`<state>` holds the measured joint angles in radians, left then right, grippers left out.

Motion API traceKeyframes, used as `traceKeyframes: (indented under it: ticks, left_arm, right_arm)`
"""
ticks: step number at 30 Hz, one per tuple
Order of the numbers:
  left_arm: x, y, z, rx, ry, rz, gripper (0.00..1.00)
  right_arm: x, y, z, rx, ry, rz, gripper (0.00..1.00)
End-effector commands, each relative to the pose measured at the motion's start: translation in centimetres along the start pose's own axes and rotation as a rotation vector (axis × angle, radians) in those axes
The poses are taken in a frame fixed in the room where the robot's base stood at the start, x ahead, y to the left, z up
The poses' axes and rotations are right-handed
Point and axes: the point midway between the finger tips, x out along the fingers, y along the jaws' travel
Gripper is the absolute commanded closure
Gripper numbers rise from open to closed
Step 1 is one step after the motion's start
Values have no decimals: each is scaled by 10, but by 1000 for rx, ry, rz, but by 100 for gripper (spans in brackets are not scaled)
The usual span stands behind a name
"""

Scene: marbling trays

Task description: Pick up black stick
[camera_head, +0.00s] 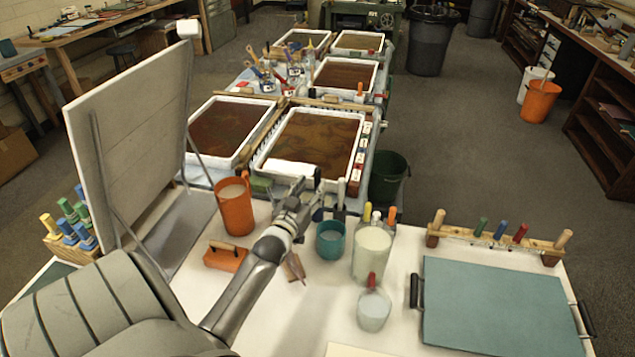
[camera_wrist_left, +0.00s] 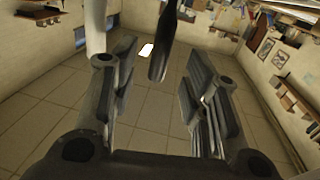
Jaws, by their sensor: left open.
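My left gripper (camera_head: 309,197) is over the white table, beside the teal cup and near the front of the marbling trays. The left wrist view shows its two fingers (camera_wrist_left: 160,100) spread apart with an empty gap. A black stick (camera_wrist_left: 161,50) shows beyond the fingertips in that view, in line with the gap and apart from both fingers. A white stick (camera_wrist_left: 96,28) is to its left, behind the left finger. In the head view the black stick cannot be told clearly from the dark fingers. My right gripper is not in view.
A teal cup (camera_head: 331,240), a large pale container (camera_head: 372,254) and an orange cup (camera_head: 235,207) stand close around the gripper. A white board (camera_head: 135,140) leans at left. A teal mat (camera_head: 495,305) and a rack (camera_head: 495,240) of coloured handles are at right.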

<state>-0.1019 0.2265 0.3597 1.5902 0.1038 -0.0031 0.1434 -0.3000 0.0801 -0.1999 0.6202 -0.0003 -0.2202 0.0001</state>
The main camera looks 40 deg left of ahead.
Motion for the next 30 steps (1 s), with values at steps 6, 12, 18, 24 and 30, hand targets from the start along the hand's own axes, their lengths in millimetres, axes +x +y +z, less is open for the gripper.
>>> traceKeyframes:
  ticks: [6,12,18,24,30]
  left_arm:
    - [34,-1,-3,0,3,-1,58]
    - [52,0,-1,0,1,0,58]
    - [54,0,-1,0,0,0,58]
    - [53,0,-1,0,1,0,74]
    - [53,0,-1,0,1,0,96]
  right_arm:
    - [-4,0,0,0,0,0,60]
    - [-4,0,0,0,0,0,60]
    - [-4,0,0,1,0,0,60]
    - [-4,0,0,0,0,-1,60]
    - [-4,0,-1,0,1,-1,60]
